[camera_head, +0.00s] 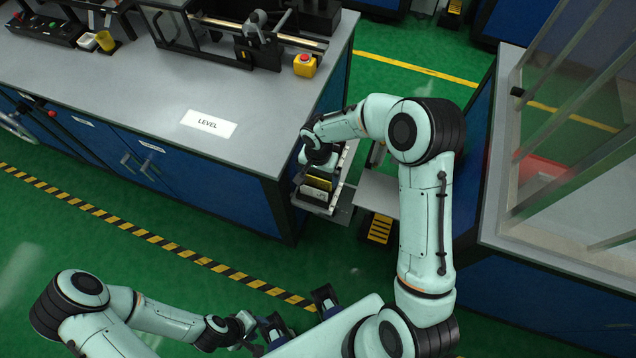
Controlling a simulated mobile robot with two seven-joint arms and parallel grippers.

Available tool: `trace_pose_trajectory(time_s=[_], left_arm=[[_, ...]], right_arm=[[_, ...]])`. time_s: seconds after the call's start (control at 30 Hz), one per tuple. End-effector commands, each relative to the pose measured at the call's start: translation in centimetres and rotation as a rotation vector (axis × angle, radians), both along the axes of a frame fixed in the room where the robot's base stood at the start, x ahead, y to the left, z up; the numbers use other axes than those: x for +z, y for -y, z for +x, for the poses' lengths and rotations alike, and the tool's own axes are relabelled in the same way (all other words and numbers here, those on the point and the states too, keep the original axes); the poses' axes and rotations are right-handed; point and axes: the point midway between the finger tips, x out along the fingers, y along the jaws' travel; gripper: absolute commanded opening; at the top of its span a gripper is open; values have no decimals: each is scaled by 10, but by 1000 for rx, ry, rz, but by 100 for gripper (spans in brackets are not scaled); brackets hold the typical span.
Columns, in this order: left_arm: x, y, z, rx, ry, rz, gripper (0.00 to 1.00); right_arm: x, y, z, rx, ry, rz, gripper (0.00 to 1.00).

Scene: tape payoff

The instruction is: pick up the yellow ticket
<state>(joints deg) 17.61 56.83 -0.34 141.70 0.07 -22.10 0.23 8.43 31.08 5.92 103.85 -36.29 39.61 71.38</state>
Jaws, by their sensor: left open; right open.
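A yellow ticket (319,183), seen small and partly covered, stands in a narrow grey tray (318,207) beside the right end of the grey workbench. A whitish card (313,193) is just in front of it. My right gripper (307,174) is over the tray, pointing down close to the ticket. It is open; its fingers are small and partly hidden by its wrist, so I cannot tell whether they touch the ticket. My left gripper (300,314) is open and empty, low at the bottom of the view, far from the tray.
The workbench (150,95) carries a LEVEL label (208,123), a yellow box with a red button (304,65), a yellow cup (105,41) and machinery. A glass-walled blue cabinet (492,150) stands to the right. Green floor lies open before the workbench.

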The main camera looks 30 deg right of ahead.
Motion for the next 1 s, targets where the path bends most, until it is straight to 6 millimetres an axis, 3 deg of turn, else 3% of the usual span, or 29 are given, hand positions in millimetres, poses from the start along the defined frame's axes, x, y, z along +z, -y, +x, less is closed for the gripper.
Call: trace_pose_trajectory(time_s=[0.33,0.63,0.77,1.0], left_arm=[[4,0,2,0,2,0,43],[4,0,2,0,2,0,43],[4,0,1,0,2,0,43],[4,0,2,0,2,0,43]], right_arm=[[-46,0,2,-1,-2,1,100],[-51,1,3,-1,1,1,100],[-51,0,2,-1,0,0,65],[-51,0,2,-1,0,0,65]])
